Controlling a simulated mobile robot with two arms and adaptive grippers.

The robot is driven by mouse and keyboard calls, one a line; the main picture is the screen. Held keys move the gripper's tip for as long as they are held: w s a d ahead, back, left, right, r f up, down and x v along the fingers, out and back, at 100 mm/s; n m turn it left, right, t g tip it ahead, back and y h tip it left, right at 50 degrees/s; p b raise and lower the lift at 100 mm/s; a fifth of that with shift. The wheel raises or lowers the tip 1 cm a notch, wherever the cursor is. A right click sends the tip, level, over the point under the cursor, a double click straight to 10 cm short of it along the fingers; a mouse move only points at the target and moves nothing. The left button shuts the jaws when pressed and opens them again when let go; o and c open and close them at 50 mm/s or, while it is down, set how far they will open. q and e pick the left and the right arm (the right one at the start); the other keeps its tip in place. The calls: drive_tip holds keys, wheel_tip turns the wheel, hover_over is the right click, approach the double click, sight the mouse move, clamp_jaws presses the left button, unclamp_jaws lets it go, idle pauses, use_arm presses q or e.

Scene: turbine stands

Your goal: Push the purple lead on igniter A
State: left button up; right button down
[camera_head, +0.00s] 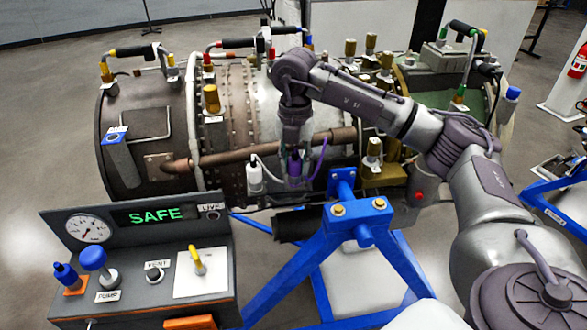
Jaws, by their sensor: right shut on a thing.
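The purple lead (318,160) shows as a purple cable looping down at the lower side of the turbine (228,110). My right gripper (293,160) points down there, shut on the lead's purple end. That end is over a small fitting low on the turbine; the gripper hides most of the contact, so I cannot tell how deep it sits. A white lead cap (255,178) with a white cable stands just left of it. No label for igniter A is readable. My left gripper is not in view.
A control panel (140,262) with a gauge, a green SAFE display, knobs and a yellow-handled switch stands at the lower left. A blue stand (362,232) is in front of the turbine. A brown pipe (230,150) crosses behind my gripper. Brass fittings are at the right.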

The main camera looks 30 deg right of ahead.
drive_tip(key=shift+r, duration=0.45)
drive_tip(key=shift+r+p, duration=0.8)
drive_tip(key=shift+r, duration=0.05)
wheel_tip(320, 180, up, 15)
drive_tip(key=p, duration=1.1)
wheel_tip(320, 180, up, 10)
hover_over(295, 160)
drive_tip(key=shift+w+d, duration=0.1)
idle(0.3)
